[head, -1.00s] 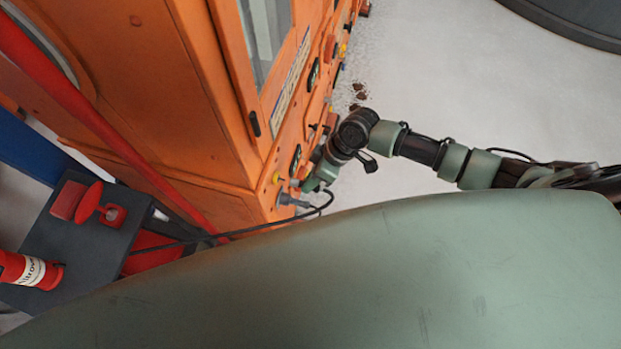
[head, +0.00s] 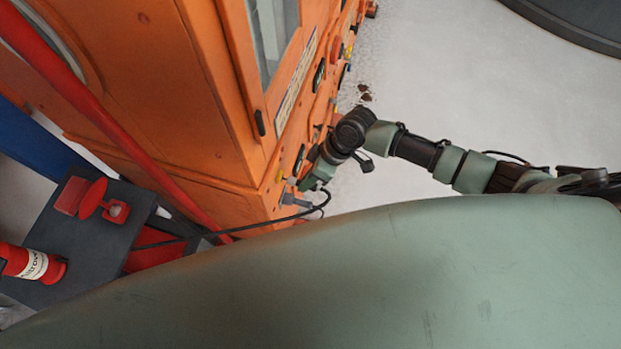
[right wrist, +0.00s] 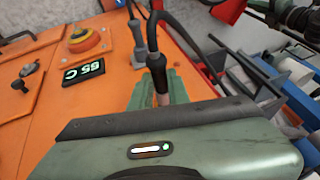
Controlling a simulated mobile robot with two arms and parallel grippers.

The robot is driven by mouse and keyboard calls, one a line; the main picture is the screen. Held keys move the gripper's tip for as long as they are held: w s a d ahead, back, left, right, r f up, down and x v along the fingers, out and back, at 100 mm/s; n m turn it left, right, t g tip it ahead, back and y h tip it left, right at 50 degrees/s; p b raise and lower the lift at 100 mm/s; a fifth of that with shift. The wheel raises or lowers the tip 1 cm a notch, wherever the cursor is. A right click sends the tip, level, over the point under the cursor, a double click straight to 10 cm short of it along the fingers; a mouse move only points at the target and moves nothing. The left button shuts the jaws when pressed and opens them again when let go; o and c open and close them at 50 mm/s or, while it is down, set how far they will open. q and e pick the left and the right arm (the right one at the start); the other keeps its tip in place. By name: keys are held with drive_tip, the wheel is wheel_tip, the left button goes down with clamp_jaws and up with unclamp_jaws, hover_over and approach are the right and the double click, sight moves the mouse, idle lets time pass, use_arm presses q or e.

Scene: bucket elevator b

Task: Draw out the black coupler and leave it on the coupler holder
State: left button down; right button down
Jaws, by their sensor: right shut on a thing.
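My right gripper (head: 308,181) is at the orange cabinet's control panel. In the right wrist view its green fingers (right wrist: 160,96) are shut on the black coupler (right wrist: 156,72), whose black cable arches up and away. Whether the coupler's far end is in a socket is hidden by the gripper. A grey coupler (right wrist: 140,48) with its own cable stands on the panel just beside it; it also shows in the head view (head: 293,200). I cannot make out the coupler holder for certain. My left gripper is not in view.
The orange cabinet (head: 150,90) carries a yellow-ringed knob (right wrist: 86,38) and a green "65 C" display (right wrist: 83,73) near the gripper. A cable (head: 250,228) runs left past a dark stand (head: 75,235) with red parts.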

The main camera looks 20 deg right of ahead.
drive_tip(key=shift+w+a, duration=0.45)
drive_tip(key=shift+a, duration=0.2)
drive_tip(key=c, duration=1.3)
unclamp_jaws()
drive_tip(key=shift+v, duration=3.95)
